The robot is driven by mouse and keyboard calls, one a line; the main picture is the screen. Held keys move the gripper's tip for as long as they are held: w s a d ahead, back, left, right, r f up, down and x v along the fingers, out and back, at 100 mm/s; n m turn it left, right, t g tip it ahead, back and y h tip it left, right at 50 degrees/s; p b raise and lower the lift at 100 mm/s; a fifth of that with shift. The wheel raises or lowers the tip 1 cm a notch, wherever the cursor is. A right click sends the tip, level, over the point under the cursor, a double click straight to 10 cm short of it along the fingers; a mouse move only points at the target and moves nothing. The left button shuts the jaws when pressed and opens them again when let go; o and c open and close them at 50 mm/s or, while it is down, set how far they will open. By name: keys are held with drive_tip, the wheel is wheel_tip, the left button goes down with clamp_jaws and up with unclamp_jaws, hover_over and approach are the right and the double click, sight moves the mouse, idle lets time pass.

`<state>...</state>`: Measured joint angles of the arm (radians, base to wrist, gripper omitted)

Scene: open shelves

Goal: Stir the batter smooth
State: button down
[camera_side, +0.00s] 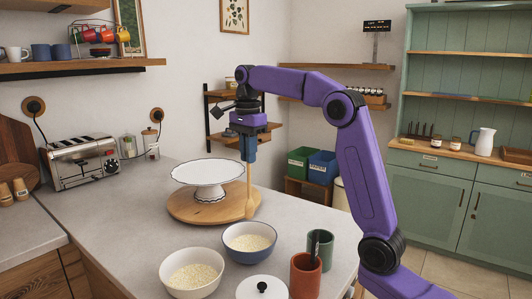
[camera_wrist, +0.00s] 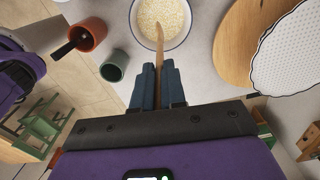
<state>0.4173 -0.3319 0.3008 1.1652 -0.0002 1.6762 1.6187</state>
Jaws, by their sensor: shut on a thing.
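My gripper (camera_side: 249,156) is shut on a wooden spoon (camera_side: 252,196), which hangs down nearly upright. The spoon (camera_wrist: 160,44) also shows between the blue fingers of my gripper (camera_wrist: 159,72) in the wrist view. A blue bowl with a white inside (camera_side: 231,244) holds pale, lumpy batter (camera_side: 250,242). In the side view the spoon's lower end shows just behind and above the blue bowl's far rim. In the wrist view it overlaps the near edge of a bowl of batter (camera_wrist: 165,17). A white bowl (camera_side: 192,289) with similar pale contents (camera_side: 194,275) stands at the front left.
A white cake stand (camera_side: 207,175) stands on a round wooden board (camera_side: 190,210) beside the spoon. The counter's middle left is clear.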

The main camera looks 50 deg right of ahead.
drive_tip(key=shift+w+f, duration=0.1)
drive_tip(key=shift+f, duration=5.9)
